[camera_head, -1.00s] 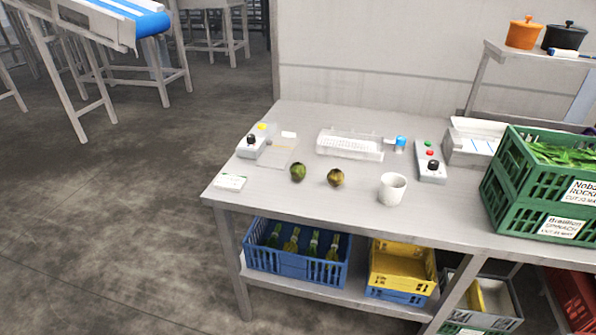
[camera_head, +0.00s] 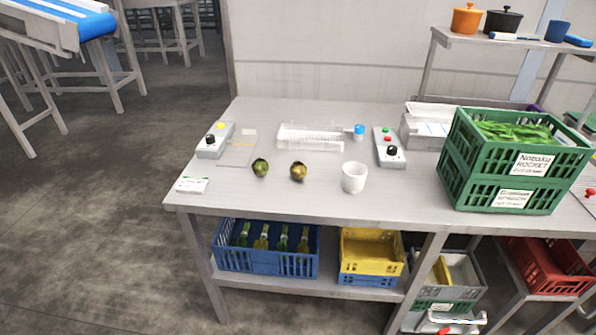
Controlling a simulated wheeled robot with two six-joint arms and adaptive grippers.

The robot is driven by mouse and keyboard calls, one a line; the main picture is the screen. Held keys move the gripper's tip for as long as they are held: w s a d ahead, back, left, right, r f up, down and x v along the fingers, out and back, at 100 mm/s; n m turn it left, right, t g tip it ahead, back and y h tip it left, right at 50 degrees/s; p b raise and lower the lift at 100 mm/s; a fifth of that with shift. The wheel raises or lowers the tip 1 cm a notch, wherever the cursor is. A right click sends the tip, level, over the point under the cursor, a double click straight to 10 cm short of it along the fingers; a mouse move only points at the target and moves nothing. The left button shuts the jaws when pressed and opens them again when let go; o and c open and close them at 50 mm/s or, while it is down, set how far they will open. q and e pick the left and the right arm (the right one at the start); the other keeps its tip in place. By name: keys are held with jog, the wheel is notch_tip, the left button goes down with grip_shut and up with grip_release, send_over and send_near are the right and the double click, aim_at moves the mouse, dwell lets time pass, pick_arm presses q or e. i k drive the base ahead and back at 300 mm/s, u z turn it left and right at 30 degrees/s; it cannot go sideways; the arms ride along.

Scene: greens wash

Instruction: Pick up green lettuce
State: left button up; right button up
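Leafy greens (camera_head: 515,133) lie in the upper of two stacked green crates (camera_head: 457,165) at the right of the table; the upper label reads "ROCKET". A small round dark-green item (camera_head: 260,167) sits on the table left of centre, and a similar brownish-green one (camera_head: 298,171) is just right of it. I cannot tell whether either is a lettuce. Neither of my grippers shows in the head view.
The grey table (camera_head: 330,205) also bears a white cup (camera_head: 354,177), a clear rack (camera_head: 310,137), and two control boxes (camera_head: 389,147) (camera_head: 214,140). Below are a blue crate with bottles (camera_head: 268,262) and a yellow crate (camera_head: 369,250). The front left tabletop is mostly clear; open floor lies left.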

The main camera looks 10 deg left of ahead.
aim_at(260, 166)
jog(key=z, duration=1.3)
jog(key=i, duration=1.1)
jog(key=u, duration=1.25)
